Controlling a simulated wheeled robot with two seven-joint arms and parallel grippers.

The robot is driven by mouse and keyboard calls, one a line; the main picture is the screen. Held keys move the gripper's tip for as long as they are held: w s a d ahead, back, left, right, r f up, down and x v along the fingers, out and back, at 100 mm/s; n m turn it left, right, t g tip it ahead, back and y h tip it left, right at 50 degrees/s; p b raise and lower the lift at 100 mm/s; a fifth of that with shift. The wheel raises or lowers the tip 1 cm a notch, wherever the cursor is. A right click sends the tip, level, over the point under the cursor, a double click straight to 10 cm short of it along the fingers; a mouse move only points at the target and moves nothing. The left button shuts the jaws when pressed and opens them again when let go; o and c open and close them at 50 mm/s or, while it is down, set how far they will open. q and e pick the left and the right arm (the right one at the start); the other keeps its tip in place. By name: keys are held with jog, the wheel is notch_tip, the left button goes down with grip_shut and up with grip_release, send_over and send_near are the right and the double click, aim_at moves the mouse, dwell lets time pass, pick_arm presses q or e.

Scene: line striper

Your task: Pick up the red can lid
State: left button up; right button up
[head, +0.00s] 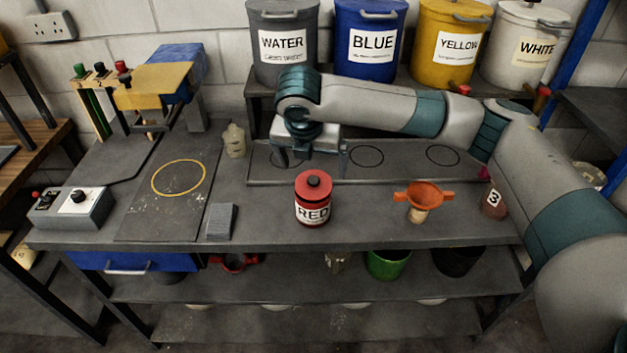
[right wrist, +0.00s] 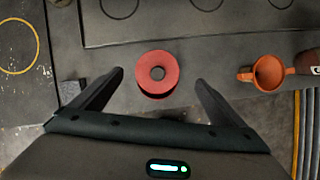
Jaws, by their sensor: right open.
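The red can (head: 313,205) stands upright on the grey bench, with a white label reading RED. In the right wrist view the lid (right wrist: 157,72) shows from above, ahead of and between the two fingers. My right gripper (head: 294,158) is open and empty, above the bench and behind the can in the head view; it also shows in the right wrist view (right wrist: 160,78). The fingers look apart from the lid. My left gripper is not in view.
An orange funnel (head: 422,195) and a small jar marked 3 (head: 494,201) stand right of the can. A grey block (head: 221,221) and a pale bottle (head: 233,140) are left. Large labelled buckets (head: 371,45) line the back shelf. Bench around the can is clear.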

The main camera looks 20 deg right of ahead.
aim_at(313, 179)
jog(key=shift+w+f, duration=0.1)
jog(key=shift+f, duration=0.15)
jog(key=shift+f, duration=0.1)
jog(key=shift+w+f+p, duration=0.15)
jog(key=shift+f+p, duration=0.45)
jog(key=shift+p, duration=0.05)
jog(key=p+x, duration=0.1)
jog(key=x, duration=0.2)
jog(key=shift+a+f, duration=0.1)
jog(key=shift+a, duration=0.05)
jog(key=shift+f, duration=0.35)
jog(key=shift+c, duration=0.4)
jog(key=c, duration=1.1)
jog(key=shift+c, duration=0.2)
